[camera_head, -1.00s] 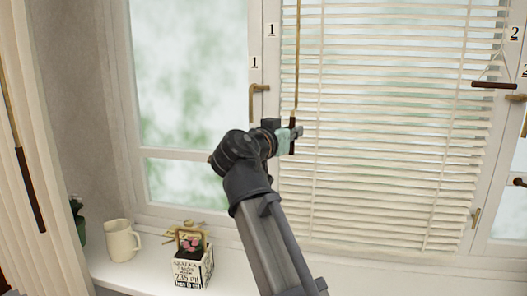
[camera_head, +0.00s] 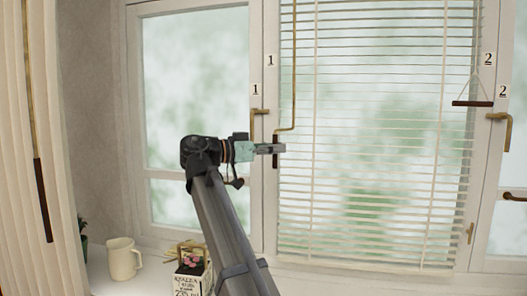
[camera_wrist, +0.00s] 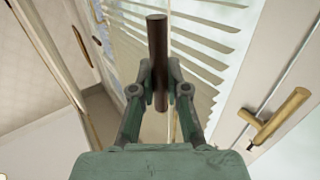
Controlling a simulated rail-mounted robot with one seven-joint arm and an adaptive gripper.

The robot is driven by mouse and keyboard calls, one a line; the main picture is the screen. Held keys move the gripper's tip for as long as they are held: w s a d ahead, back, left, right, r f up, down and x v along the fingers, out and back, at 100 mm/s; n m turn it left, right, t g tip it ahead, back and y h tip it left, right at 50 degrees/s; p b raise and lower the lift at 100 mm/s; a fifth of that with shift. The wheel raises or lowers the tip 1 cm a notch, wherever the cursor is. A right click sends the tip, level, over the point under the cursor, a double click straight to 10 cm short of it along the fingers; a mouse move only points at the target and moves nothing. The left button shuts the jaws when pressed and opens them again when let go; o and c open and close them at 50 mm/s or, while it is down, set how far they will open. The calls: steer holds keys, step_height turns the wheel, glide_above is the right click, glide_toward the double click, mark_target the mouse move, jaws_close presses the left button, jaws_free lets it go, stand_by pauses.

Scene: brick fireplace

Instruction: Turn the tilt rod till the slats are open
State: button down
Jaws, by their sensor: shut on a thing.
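The tilt rod (camera_head: 294,60) hangs at the left edge of the blind; it is thin and brass-coloured, with a cranked bend low down. Its dark brown handle (camera_head: 275,161) hangs below the bend, left of the upper rod. My gripper (camera_head: 277,148) is shut on the handle. In the wrist view my gripper's fingers (camera_wrist: 159,78) hold the handle (camera_wrist: 157,40) from both sides. The cream slats (camera_head: 385,150) look thin and near edge-on, with wide gaps showing the pane behind. In the wrist view slats (camera_wrist: 200,45) show beyond the handle.
A brass window handle (camera_head: 257,114) is close left of the rod; it also shows in the wrist view (camera_wrist: 275,120). A second rod handle (camera_head: 43,200) hangs far left. A cream jug (camera_head: 123,259) and a flower box (camera_head: 190,272) stand on the sill. A pull bar (camera_head: 472,103) hangs right.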

stand_by(0.3)
steer(key=c, duration=1.2)
jaws_free()
steer(key=shift+d, duration=0.1)
steer(key=shift+o, duration=0.2)
steer(key=v, duration=1.2)
